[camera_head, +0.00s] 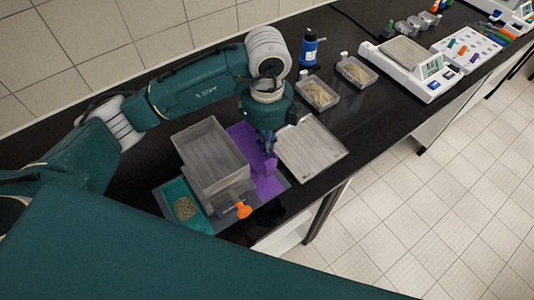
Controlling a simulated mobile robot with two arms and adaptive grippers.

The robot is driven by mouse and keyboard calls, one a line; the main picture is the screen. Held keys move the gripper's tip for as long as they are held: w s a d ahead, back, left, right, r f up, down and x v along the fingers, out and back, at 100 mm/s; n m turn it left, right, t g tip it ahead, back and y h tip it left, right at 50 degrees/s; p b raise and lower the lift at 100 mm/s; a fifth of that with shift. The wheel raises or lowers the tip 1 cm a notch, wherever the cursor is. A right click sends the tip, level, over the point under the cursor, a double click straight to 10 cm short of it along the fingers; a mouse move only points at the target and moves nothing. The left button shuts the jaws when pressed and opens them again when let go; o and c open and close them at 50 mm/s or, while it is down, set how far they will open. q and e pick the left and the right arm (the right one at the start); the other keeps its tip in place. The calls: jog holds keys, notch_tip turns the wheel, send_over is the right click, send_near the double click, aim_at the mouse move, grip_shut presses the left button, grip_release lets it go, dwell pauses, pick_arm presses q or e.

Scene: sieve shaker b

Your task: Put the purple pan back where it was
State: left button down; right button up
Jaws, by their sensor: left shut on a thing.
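The purple pan (266,181) lies on the black bench, on the right side of the grey sieve shaker (213,158). Part of the pan is hidden behind the shaker and under my gripper. My left gripper (268,151) comes down from above and is shut on an upright purple part of the pan. Whether the pan rests fully on the surface or is slightly raised cannot be told. My right gripper does not show.
A teal pan (174,191) with grains sits left of the shaker. An orange knob (243,210) sticks out in front. A grey tray (312,148) lies close on the right. Sample boxes (317,93), a blue bottle (309,48) and a scale (411,63) stand farther back.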

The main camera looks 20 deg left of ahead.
aim_at(266, 159)
pick_arm(q)
jog(key=shift+s+f, duration=0.1)
jog(key=shift+f, duration=0.7)
notch_tip(266, 159, down, 4)
jog(key=shift+f+p, duration=0.1)
jog(key=shift+p, duration=0.6)
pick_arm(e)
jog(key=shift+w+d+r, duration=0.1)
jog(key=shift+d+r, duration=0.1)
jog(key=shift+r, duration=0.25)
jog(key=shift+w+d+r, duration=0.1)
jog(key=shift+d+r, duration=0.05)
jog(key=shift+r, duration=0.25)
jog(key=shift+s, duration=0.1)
pick_arm(q)
jog(key=shift+f, duration=0.15)
jog(key=shift+f+b, duration=0.5)
jog(key=shift+b, duration=0.2)
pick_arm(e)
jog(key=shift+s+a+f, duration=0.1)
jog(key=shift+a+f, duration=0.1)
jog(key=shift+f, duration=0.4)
pick_arm(q)
jog(key=c, duration=1.9)
grip_release()
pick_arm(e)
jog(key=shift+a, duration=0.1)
pick_arm(q)
jog(key=shift+r, duration=0.1)
